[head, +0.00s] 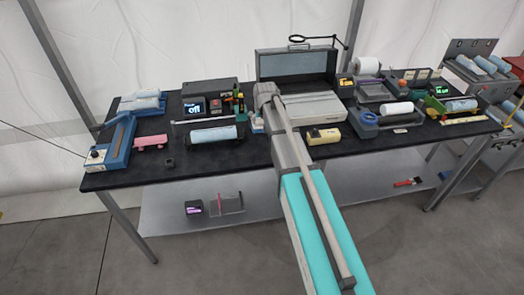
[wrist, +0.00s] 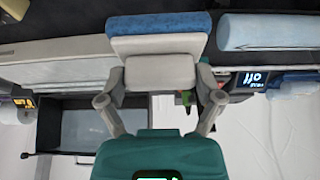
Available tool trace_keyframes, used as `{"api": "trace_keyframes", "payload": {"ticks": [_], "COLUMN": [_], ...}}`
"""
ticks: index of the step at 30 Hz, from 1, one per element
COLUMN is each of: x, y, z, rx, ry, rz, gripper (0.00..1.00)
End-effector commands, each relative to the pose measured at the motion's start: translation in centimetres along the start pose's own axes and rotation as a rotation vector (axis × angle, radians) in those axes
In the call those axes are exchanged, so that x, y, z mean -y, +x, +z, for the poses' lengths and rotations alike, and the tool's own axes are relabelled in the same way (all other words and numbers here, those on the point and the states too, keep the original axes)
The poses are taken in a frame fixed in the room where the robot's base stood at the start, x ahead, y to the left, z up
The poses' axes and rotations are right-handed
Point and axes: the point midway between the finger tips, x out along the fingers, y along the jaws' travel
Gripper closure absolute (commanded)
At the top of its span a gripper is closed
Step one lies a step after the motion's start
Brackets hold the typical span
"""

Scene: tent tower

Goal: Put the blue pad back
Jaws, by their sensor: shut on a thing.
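The blue pad (wrist: 160,22) is a flat blue layer on a pale grey block (wrist: 160,72). My gripper (wrist: 160,80) is shut on this block in the wrist view, one finger at each side. The pad faces away from my palm, toward the dark bench top. In the head view my arm comes down over the middle of the bench and hides most of the gripper. A small pale-and-blue piece (head: 257,124) shows just left of the arm there; it looks like the held pad. I cannot tell whether it touches the bench.
A grey case (head: 313,108) with a raised lid stands behind the arm. A blue roll (head: 213,134) lies on a black holder to the left, before a box with a lit display (head: 193,106). A yellow box (head: 323,135) sits to the right. Dark bench shows around the pink piece (head: 151,142).

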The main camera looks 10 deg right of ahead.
Motion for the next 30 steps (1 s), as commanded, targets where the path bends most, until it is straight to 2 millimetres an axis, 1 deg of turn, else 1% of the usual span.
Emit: {"api": "trace_keyframes", "payload": {"ticks": [5, 8, 15, 18, 21, 24, 30], "x": [-0.5, -1.1, -2.7, -3.1, -3.5, -3.6, -3.7], "y": [-1.1, -2.1, -5.0, -5.9, -6.5, -6.8, -6.8], "z": [2.0, 3.9, 9.2, 10.9, 12.0, 12.6, 12.6], "rx": [0.0, 0.0, -0.001, -0.001, -0.001, -0.001, -0.001], "ry": [-0.002, -0.002, -0.001, -0.002, -0.001, -0.002, -0.003], "rz": [-0.001, -0.001, -0.001, -0.001, -0.001, -0.001, -0.001], "gripper": [0.54, 0.54, 0.54, 0.54, 0.54, 0.54, 0.54]}}
